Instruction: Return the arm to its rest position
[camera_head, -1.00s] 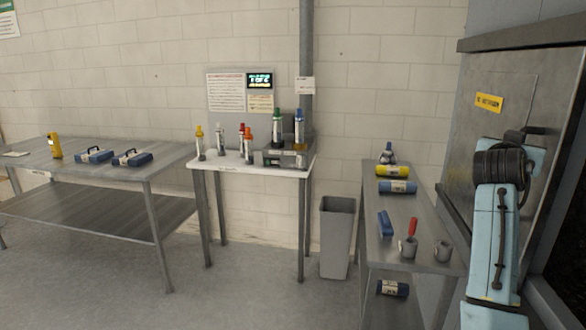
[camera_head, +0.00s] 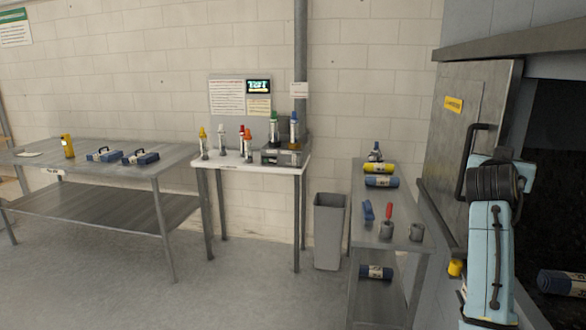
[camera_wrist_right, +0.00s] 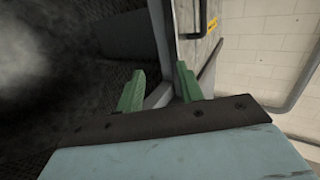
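My right arm (camera_head: 488,250) rises at the right of the head view, in front of the grey metal washer door (camera_head: 440,150). Its gripper is hidden there behind the dark wrist. In the right wrist view the two green fingers of my right gripper (camera_wrist_right: 160,72) stand apart, with nothing visibly held between them. A grey door edge lies beyond them, and dark space is to their left. The door stands open, with a black handle (camera_head: 468,165) close to my wrist. My left gripper is not in view.
A dark washer opening (camera_head: 560,150) is at far right, with a blue roll (camera_head: 562,283) low in it. A narrow grey shelf (camera_head: 395,238) stands left of my arm. A grey bin (camera_head: 329,235) and a white table (camera_head: 230,165) stand farther left. The floor in front is clear.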

